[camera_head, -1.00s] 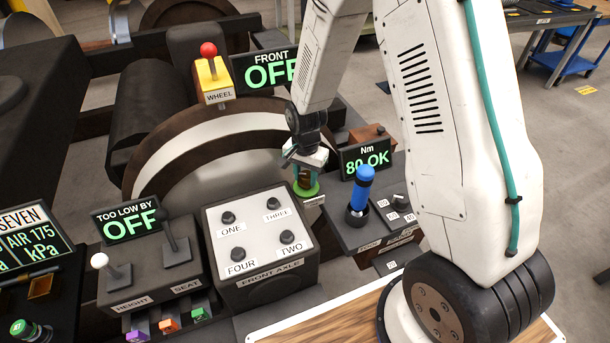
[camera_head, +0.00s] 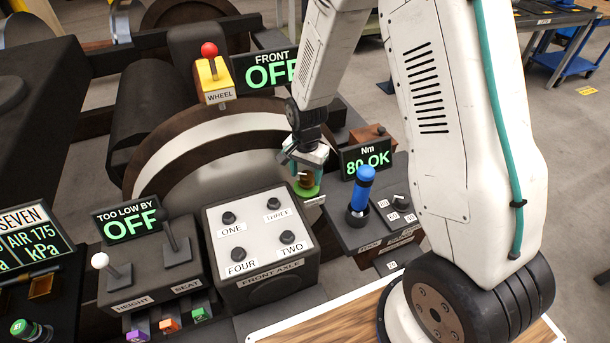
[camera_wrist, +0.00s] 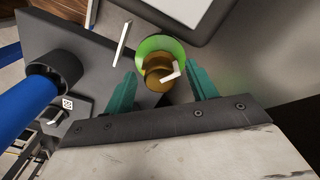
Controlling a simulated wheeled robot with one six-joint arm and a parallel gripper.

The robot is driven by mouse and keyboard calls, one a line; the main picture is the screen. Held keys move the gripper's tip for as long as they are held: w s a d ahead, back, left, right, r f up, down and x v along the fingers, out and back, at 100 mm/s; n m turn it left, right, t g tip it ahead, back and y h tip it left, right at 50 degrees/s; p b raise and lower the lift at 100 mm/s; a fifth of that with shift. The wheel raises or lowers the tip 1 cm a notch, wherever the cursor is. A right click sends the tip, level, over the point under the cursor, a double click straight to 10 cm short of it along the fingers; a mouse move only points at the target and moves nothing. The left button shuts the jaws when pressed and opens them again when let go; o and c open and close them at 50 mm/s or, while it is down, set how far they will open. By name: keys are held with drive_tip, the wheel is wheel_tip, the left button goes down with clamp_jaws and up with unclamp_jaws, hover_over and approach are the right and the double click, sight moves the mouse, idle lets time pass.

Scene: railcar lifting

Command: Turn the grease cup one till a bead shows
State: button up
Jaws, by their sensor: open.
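The grease cup (camera_wrist: 157,76) is a brass-coloured cap with a pale pointer mark on its top, set on a round green base (camera_wrist: 160,45). In the head view, the cup (camera_head: 306,181) stands on its green base (camera_head: 308,191) beside the front axle box, partly hidden by my gripper. My gripper (camera_wrist: 163,83) is open, its teal fingers on either side of the cup with gaps showing. In the head view my gripper (camera_head: 303,168) is right over the cup. I cannot make out any bead of grease.
The blue-handled tool (camera_head: 361,190) stands close to the right, and also shows in the wrist view (camera_wrist: 25,107). The Nm display (camera_head: 367,158) reads 80 OK. The front axle box (camera_head: 262,254) with several studs is left of the cup. A wheel lever (camera_head: 211,78) stands behind.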

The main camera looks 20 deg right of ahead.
sight(307, 176)
wheel_tip(307, 176, up, 7)
drive_tip(key=shift+f, duration=0.15)
idle(0.5)
drive_tip(key=shift+s+n, duration=0.25)
drive_tip(key=shift+n, duration=0.15)
drive_tip(key=s+d+r+n, duration=0.1)
drive_tip(key=s+r+n, duration=0.3)
drive_tip(key=s+r, duration=0.8)
drive_tip(key=s+d+r+n+t, duration=0.1)
drive_tip(key=s+r+n, duration=0.4)
drive_tip(key=s+r, duration=0.7)
drive_tip(key=shift+s+d+r, duration=0.35)
drive_tip(key=shift+s+d, duration=0.3)
drive_tip(key=shift+s, duration=0.95)
